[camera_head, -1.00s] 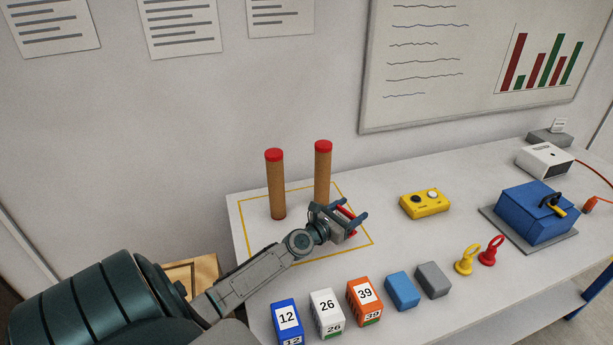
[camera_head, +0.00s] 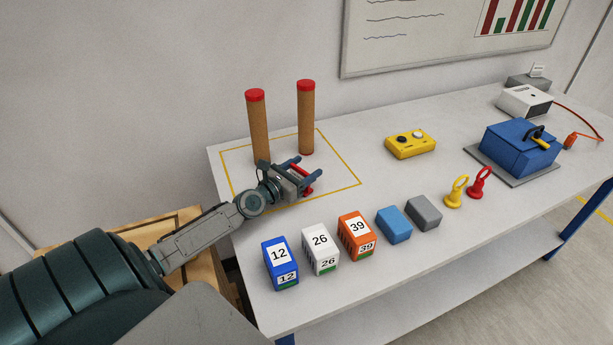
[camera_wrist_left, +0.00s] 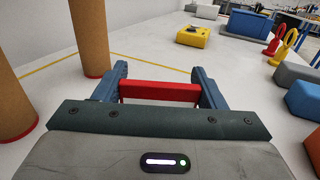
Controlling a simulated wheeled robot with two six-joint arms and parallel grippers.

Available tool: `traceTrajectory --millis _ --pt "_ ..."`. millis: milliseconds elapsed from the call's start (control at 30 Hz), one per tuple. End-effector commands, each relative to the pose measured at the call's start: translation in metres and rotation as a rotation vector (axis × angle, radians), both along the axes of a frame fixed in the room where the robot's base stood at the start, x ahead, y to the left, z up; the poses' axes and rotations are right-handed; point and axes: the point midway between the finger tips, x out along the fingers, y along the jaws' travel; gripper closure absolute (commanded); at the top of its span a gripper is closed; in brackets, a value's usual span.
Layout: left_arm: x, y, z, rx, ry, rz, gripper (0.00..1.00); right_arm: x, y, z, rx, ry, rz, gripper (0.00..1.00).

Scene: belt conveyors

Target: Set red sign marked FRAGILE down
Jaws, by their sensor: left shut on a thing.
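My left gripper (camera_head: 304,176) is shut on a red sign (camera_head: 307,190), with the blue-grey fingers at its two ends. In the left wrist view the sign (camera_wrist_left: 160,91) shows as a red bar between the fingertips (camera_wrist_left: 160,84). No lettering on it can be read. The gripper is low over the table, inside or at the front part of the yellow outlined area (camera_head: 357,183), in front of two brown posts with red caps. I cannot tell whether the sign touches the table. My right gripper is not in view.
The brown posts (camera_head: 259,130) (camera_head: 306,120) stand close behind the gripper. Numbered boxes (camera_head: 280,262) and blue and grey blocks (camera_head: 394,224) line the front edge. A yellow control box (camera_head: 410,144) is to the right. The table between is clear.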

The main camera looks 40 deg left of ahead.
Motion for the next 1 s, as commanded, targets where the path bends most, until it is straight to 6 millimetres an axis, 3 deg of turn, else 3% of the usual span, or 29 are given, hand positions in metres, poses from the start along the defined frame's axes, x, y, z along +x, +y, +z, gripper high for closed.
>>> traceTrajectory --millis 367,400,500,867,1000 --pt "0.0 0.0 -0.004 0.0 0.0 0.0 0.61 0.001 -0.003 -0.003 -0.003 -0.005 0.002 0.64" --pt "0.0 0.0 -0.003 0.0 0.0 0.0 0.3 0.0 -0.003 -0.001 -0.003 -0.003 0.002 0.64" --pt "0.0 0.0 -0.002 0.0 0.0 0.0 0.13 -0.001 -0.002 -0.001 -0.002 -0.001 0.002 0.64" --pt "0.0 0.0 0.003 0.0 0.0 0.0 0.13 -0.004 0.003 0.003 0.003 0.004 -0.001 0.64" --pt "-0.015 0.002 -0.001 0.004 0.003 -0.001 0.13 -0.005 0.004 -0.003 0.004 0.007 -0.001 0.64"
